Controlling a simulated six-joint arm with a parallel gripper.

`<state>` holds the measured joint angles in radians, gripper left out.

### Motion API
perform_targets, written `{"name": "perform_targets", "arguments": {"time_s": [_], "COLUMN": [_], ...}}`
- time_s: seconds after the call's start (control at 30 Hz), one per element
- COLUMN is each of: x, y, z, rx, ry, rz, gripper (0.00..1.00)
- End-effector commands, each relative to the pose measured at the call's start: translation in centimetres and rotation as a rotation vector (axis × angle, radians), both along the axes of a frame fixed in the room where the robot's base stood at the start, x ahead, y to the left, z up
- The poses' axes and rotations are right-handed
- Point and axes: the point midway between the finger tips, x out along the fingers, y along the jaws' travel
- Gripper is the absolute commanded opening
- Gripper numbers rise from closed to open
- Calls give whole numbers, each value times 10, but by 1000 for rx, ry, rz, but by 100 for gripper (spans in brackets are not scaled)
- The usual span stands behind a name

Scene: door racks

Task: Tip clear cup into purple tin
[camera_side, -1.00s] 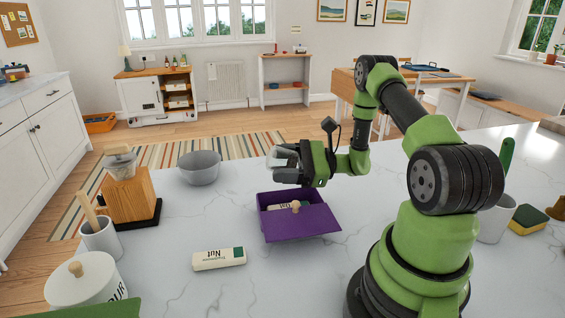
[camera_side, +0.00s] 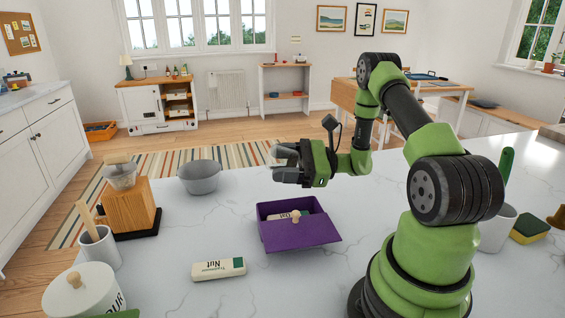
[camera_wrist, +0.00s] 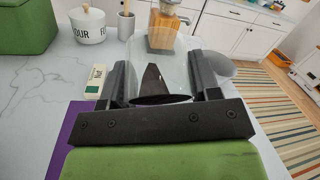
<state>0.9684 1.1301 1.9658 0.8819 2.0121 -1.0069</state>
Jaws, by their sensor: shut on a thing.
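The clear cup (camera_wrist: 150,60) stands between my jaws in the wrist view; a dark shape shows through it, and I cannot tell what it holds. In the side view its pale, see-through form (camera_side: 279,153) shows at my gripper (camera_side: 282,164), which is shut on it above the counter. The purple tin (camera_side: 262,228) stands on the counter just below and in front of my gripper. It is open at the back, with a packet inside, a purple panel at its front and a pale wooden knob (camera_side: 295,216). Its purple edge also shows in the wrist view (camera_wrist: 62,140).
A cream and green packet (camera_side: 218,269) lies left of the tin. A grey bowl (camera_side: 199,180), a wooden grinder (camera_side: 128,207), a utensil pot (camera_side: 98,248) and a white flour jar (camera_side: 82,292) stand further left. A sponge (camera_side: 530,228) lies far right.

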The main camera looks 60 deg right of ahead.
Motion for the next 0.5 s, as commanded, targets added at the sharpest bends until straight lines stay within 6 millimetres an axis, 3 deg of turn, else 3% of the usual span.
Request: {"name": "perform_targets", "arguments": {"time_s": [0.23, 0.5], "x": [0, 0], "y": [0, 0], "z": [-23, -25], "rx": [2, 0], "ry": [1, 0], "rz": [0, 0], "gripper": [30, 30]}}
